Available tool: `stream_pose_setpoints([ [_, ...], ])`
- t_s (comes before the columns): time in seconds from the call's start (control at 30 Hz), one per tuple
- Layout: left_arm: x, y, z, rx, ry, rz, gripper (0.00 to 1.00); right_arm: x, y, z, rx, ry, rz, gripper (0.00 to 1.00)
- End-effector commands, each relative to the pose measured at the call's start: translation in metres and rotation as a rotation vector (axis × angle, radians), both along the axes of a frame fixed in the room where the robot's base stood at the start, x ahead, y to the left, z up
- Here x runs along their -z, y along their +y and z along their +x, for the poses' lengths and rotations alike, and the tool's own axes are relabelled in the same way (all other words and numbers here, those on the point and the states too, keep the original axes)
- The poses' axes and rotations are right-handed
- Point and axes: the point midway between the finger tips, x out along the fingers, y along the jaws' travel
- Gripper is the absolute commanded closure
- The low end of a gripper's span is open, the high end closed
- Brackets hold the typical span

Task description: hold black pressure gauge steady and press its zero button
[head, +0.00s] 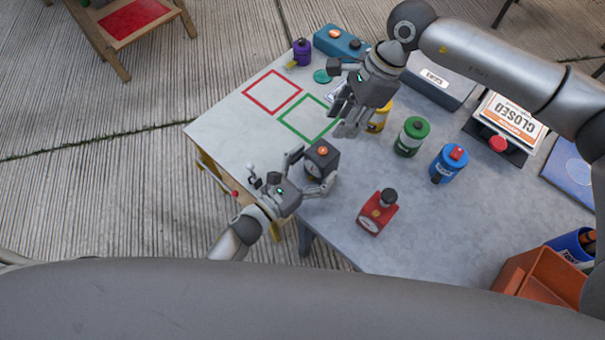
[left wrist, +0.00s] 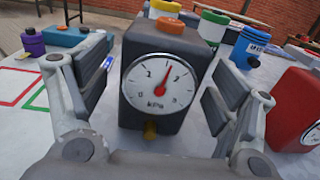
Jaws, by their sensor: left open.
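The black pressure gauge (head: 318,163) stands upright near the table's left front edge. An orange button (head: 323,150) is on its top. In the left wrist view the gauge (left wrist: 184,112) fills the middle, its round white kPa dial facing the camera. The red needle points up and slightly right, and a brass fitting is below the dial. My left gripper (head: 309,172) is open, with one finger on each side of the gauge; gaps show in the wrist view. My right gripper (head: 346,117) is above the table, up and right of the gauge; its finger opening is unclear.
A red gauge (head: 376,214) with a black top stands to the right. Yellow (head: 378,118), green (head: 411,137) and blue (head: 449,164) canisters stand behind it. Red (head: 272,92) and green (head: 308,118) outlined squares are empty. An orange bin (head: 540,283) is at lower right.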

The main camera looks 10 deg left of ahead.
Motion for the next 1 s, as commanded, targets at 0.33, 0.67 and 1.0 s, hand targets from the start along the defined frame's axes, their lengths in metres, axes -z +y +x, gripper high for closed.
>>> stream_pose_setpoints([
  [0.33,0.0004,-0.0042,0.0049,0.001,0.001,0.001,0.16,0.0,0.0,0.0,0.0,0.0,0.0,0.64],
  [0.67,0.0003,-0.004,0.0048,0.0,0.001,0.001,0.53,0.0,0.0,0.0,0.0,0.0,0.0,0.64],
  [1.0,0.0003,-0.0039,0.0047,0.0,0.001,0.001,0.78,0.0,0.0,0.0,0.0,0.0,0.0,0.82],
])
